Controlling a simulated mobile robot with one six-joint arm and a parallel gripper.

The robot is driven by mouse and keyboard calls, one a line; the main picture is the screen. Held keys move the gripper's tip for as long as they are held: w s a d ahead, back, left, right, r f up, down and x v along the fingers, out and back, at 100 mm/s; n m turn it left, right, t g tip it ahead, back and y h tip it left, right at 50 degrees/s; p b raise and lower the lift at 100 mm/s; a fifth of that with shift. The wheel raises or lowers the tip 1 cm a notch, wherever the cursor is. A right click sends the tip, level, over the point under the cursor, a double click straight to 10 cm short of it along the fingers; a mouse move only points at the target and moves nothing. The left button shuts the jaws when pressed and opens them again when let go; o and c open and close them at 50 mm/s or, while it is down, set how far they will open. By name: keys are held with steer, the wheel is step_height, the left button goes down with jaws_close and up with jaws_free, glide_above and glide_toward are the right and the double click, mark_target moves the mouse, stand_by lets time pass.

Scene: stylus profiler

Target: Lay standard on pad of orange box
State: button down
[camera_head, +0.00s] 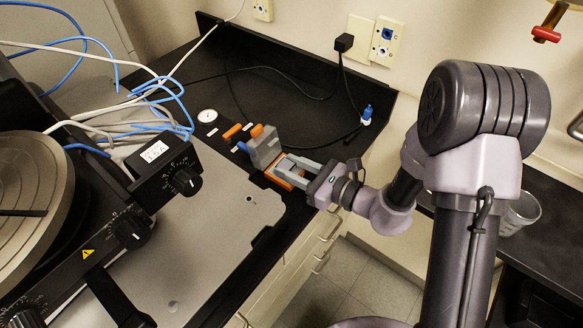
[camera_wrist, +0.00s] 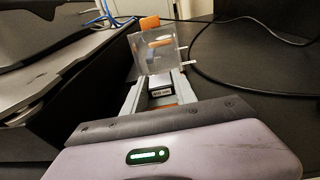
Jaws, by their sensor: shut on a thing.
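The orange box (camera_head: 278,181) lies on the dark bench, and its orange edge shows under and beside my gripper (camera_head: 287,167). A greyish lid-like panel (camera_head: 264,147) stands upright behind it; in the wrist view this panel (camera_wrist: 157,52) looks clear. My gripper also shows in the wrist view (camera_wrist: 160,86), its two grey fingers on either side of a small dark block with a white label (camera_wrist: 161,90), which looks like the standard. The jaws are shut on it, over or in the box. A strip of orange (camera_wrist: 163,104) shows below. The pad is hidden, and I cannot tell whether the standard touches it.
The profiler with its grey base plate (camera_head: 222,205) and round stage (camera_head: 30,185) stands to the left. Orange pieces (camera_head: 232,131) and a white round dial (camera_head: 207,116) lie behind the box. Black cables (camera_head: 310,97) cross the bench at the back.

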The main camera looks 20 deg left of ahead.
steer(key=shift+f, duration=0.15)
steer(key=c, duration=1)
jaws_free()
